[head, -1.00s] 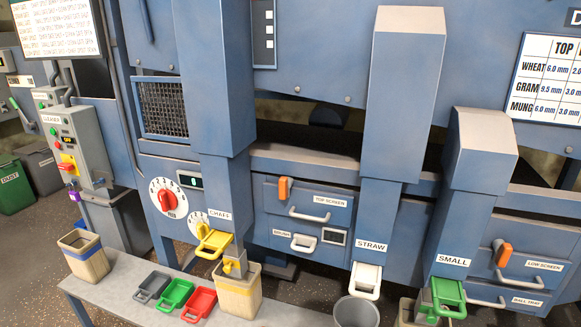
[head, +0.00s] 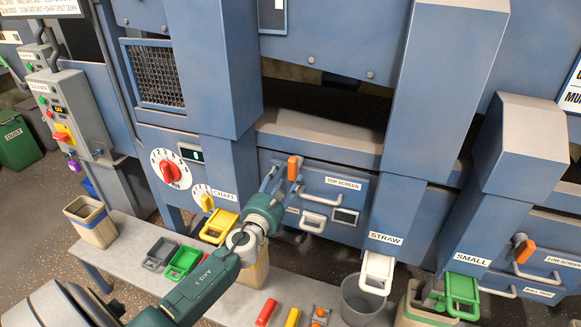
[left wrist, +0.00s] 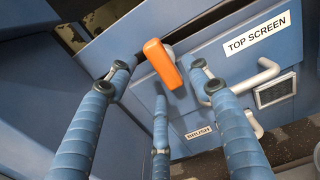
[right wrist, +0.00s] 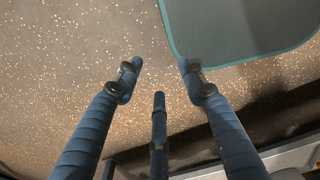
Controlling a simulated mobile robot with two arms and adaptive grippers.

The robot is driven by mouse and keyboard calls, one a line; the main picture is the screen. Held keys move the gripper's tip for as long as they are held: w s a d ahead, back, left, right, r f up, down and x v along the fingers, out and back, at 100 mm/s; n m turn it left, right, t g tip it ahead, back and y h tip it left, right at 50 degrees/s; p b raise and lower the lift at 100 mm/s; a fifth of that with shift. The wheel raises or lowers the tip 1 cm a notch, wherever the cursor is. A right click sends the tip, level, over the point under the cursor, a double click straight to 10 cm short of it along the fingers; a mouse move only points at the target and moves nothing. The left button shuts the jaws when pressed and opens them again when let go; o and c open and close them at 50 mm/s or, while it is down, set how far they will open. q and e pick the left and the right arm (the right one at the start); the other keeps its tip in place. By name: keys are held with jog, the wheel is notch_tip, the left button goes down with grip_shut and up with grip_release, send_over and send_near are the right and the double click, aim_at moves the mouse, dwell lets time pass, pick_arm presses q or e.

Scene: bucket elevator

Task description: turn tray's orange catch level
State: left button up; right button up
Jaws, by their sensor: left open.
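The orange catch (head: 293,168) of the top screen tray (head: 333,194) stands upright at the tray's upper left corner. It also shows in the left wrist view (left wrist: 163,64), where it leans slightly to the left at its top. My left gripper (head: 278,177) is open and faces the tray front, close to the catch. In the left wrist view the catch shows between its fingertips (left wrist: 160,78); I see no clear contact. My right gripper (right wrist: 158,78) is open and empty, with only floor and a grey mat beyond it. It does not show in the head view.
A second orange catch (head: 524,250) sits by the low screen label at right. The bench (head: 130,242) below carries bins, coloured scoops and small blocks. The straw chute (head: 396,205) stands right of the top screen tray, and the chaff chute (head: 233,170) stands left of it.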

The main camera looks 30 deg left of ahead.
aim_at(289, 172)
pick_arm(q)
jog(key=x, duration=0.4)
jog(key=shift+w+a+f, duration=0.15)
jog(key=shift+w+f, duration=0.05)
jog(key=shift+w, duration=0.35)
jog(key=shift+r, duration=0.1)
pick_arm(e)
jog(key=shift+w+a, duration=0.2)
jog(key=shift+w, duration=0.75)
jog(key=shift+a, duration=0.1)
pick_arm(q)
jog(key=shift+a, duration=0.1)
jog(key=c, duration=1.2)
pick_arm(e)
jog(key=shift+s+a, duration=0.15)
jog(key=shift+s, duration=0.1)
